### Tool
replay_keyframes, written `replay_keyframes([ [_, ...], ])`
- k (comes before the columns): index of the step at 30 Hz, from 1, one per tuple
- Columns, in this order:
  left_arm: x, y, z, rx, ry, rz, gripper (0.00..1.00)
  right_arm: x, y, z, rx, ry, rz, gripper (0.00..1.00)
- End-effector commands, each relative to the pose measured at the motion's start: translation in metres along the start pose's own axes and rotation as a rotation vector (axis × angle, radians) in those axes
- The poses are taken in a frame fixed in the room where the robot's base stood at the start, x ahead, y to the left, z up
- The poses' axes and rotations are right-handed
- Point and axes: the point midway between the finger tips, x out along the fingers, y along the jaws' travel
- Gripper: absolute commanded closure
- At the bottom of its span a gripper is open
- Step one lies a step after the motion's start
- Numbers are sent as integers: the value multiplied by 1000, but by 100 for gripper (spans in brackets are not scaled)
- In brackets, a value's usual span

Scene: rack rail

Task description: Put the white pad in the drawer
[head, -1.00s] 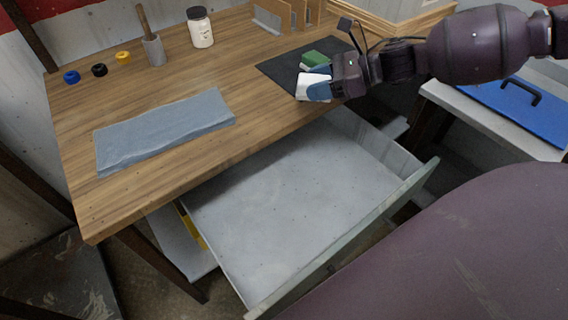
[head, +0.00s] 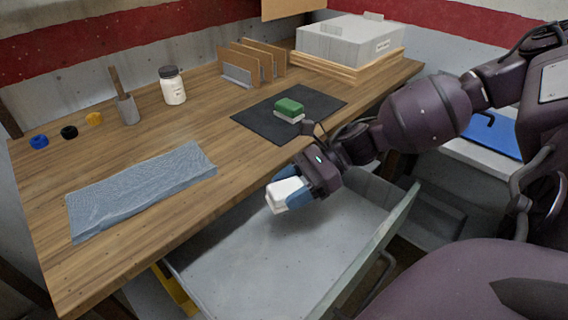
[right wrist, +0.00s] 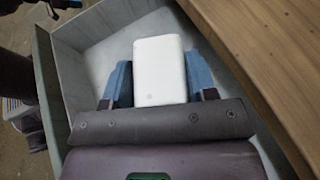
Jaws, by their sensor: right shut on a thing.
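The white pad (head: 284,194) is held between the blue fingertips of my right gripper (head: 290,194) in the head view. In the right wrist view the pad (right wrist: 160,70) sits between both fingers of the gripper (right wrist: 160,82), with the drawer floor behind it. The open grey drawer (head: 225,262) juts out from under the table's front edge. The gripper and pad hang over the drawer, near the table edge; their exact height above its floor is hard to tell. The drawer floor that shows looks empty. My left gripper is not in view.
The wooden table (head: 185,130) bears a grey-blue cloth (head: 140,190), a black mat (head: 262,124) with a green-and-white block (head: 289,109), a white jar (head: 174,90) and a grey holder (head: 127,109). A grey box (head: 340,42) stands at the back.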

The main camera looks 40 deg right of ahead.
Motion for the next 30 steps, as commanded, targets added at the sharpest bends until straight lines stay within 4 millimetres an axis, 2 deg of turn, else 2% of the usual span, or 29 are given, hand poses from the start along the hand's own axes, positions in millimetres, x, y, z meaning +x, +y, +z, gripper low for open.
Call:
replay_keyframes([
  [1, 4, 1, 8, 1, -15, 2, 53, 7, 0, -17, 13, 3, 4, 71],
  [7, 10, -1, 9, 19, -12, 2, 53, 22, 1, -53, 11, 3, 3, 71],
  [14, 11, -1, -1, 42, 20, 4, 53, 28, 0, -68, 2, 0, 0, 71],
  [17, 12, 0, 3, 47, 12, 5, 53, 32, 0, -76, 5, 1, 0, 71],
  [22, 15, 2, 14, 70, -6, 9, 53, 43, 1, -104, 11, 3, 3, 71],
  [26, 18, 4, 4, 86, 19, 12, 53, 49, 0, -118, 7, 1, 1, 71],
  [30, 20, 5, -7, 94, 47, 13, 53, 50, 0, -121, 2, 0, -1, 71],
])
